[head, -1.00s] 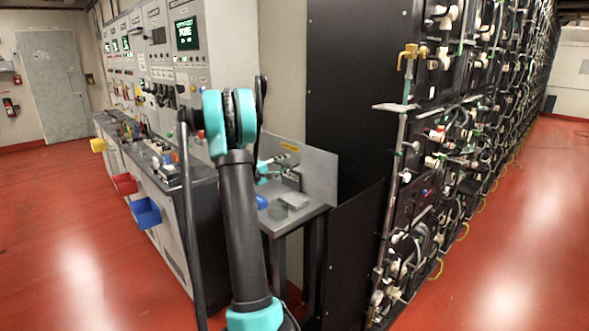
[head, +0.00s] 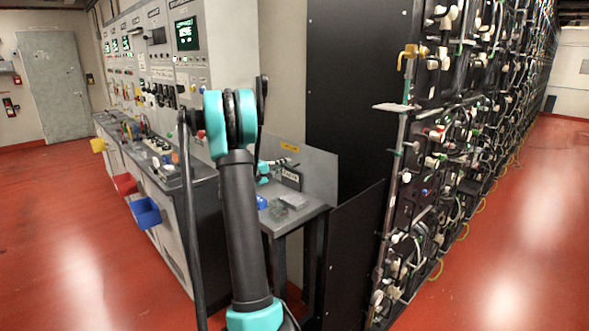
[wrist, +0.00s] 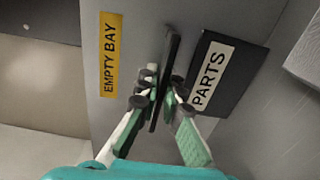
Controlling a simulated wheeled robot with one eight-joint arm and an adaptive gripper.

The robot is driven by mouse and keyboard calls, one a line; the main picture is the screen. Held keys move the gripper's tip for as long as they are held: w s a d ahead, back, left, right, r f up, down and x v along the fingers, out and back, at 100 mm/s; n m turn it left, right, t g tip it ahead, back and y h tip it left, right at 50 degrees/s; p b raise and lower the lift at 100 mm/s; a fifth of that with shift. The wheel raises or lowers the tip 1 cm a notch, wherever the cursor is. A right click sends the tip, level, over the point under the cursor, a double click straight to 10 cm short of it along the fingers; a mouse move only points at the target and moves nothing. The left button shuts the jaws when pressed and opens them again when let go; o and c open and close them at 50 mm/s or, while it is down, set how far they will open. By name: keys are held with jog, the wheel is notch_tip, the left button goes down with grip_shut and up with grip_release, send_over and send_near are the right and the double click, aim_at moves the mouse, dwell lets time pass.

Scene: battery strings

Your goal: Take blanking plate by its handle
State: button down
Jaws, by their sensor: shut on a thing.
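The blanking plate (wrist: 135,65) is a grey panel with a yellow EMPTY BAY label, and its dark bar handle (wrist: 172,48) stands out from it in the wrist view. My gripper (wrist: 163,88) has its two green-and-white fingers, with dark pads, closed on the handle from either side. The far end of the handle shows beyond the fingertips. In the head view the grey plate (head: 318,170) stands upright at the back of a small bench. My gripper (head: 276,166) is small there, in front of the plate, and its grasp is too small to make out.
A black PARTS sign (wrist: 213,72) is right beside the handle. The bench (head: 285,222) holds a blue item (head: 262,202) and grey pieces. A control cabinet (head: 165,65) stands left; a tall black battery rack (head: 345,100) stands close right. Red floor is open on the far right.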

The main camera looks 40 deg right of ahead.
jog(key=shift+r, duration=5)
jog(key=shift+a, duration=0.15)
